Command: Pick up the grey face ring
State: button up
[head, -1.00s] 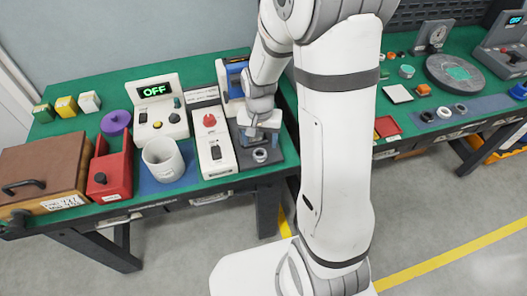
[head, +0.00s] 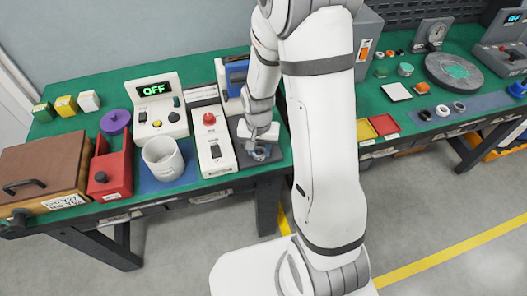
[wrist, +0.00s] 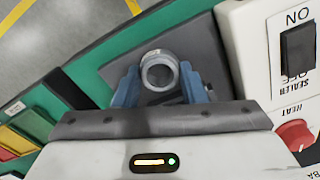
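A small grey ring (wrist: 160,72), which looks like the face ring, shows in the wrist view over a dark grey plate (wrist: 195,42). My gripper (wrist: 160,84) is around it, with one blue-grey finger on each side. The fingers stand apart by about the ring's width; I cannot tell whether they touch it. In the head view my gripper (head: 261,150) is low over the dark plate (head: 281,143) at the right end of the left bench, and it mostly hides the ring.
A white switch box with a red knob (head: 209,119) stands close left of the gripper. A blue device (head: 237,76) stands behind. A white cup (head: 163,158) and red bin (head: 111,175) are farther left. Small rings (head: 442,110) lie on the right bench.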

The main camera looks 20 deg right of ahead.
jog(key=c, duration=0.4)
